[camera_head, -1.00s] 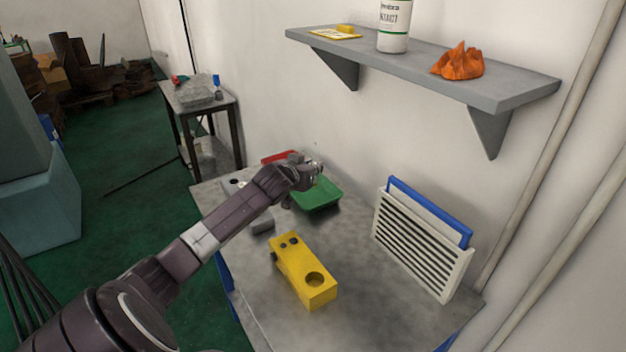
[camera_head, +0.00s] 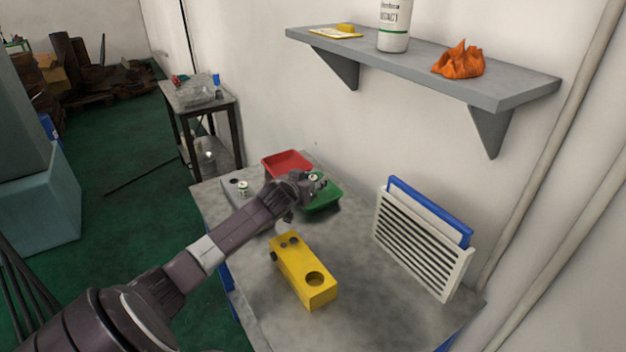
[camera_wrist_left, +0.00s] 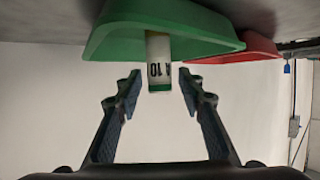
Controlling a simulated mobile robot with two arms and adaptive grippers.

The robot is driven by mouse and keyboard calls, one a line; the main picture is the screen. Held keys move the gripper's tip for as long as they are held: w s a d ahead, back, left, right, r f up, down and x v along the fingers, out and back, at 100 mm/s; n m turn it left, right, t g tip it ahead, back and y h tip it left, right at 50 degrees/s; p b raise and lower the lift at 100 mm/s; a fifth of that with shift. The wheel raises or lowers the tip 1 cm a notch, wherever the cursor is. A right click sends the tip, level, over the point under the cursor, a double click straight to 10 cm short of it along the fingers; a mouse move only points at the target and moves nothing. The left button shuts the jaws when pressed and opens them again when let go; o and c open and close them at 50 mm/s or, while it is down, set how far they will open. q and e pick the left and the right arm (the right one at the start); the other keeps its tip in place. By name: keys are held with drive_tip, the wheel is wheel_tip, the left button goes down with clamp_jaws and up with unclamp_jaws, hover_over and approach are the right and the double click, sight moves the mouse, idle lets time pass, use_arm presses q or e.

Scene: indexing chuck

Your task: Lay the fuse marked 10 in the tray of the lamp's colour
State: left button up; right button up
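The fuse marked 10 (camera_wrist_left: 158,65) is a white cylinder with a green end. In the left wrist view it stands between my left gripper's fingers (camera_wrist_left: 160,85), with a gap on each side, so the gripper is open around it. It overlaps the green tray (camera_wrist_left: 110,35) there; whether it touches the tray, I cannot tell. In the head view my left gripper (camera_head: 316,184) is over the green tray (camera_head: 325,205), with the fuse's top (camera_head: 313,177) showing. The red tray (camera_head: 286,160) is just behind. I cannot make out a lit lamp. My right gripper is not in view.
Another fuse (camera_head: 243,187) stands at a grey block on the table's left. A yellow block (camera_head: 303,272) with a round hole sits in front of the trays. A white slatted rack (camera_head: 420,245) stands at right. A shelf (camera_head: 430,72) juts from the wall above.

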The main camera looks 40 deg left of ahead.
use_arm(q)
drive_tip(key=shift+s+r, duration=0.1)
drive_tip(key=shift+r, duration=0.1)
drive_tip(key=v, duration=1.1)
drive_tip(key=shift+s+d+r, duration=0.15)
drive_tip(key=shift+s, duration=0.2)
drive_tip(key=shift+r, duration=0.1)
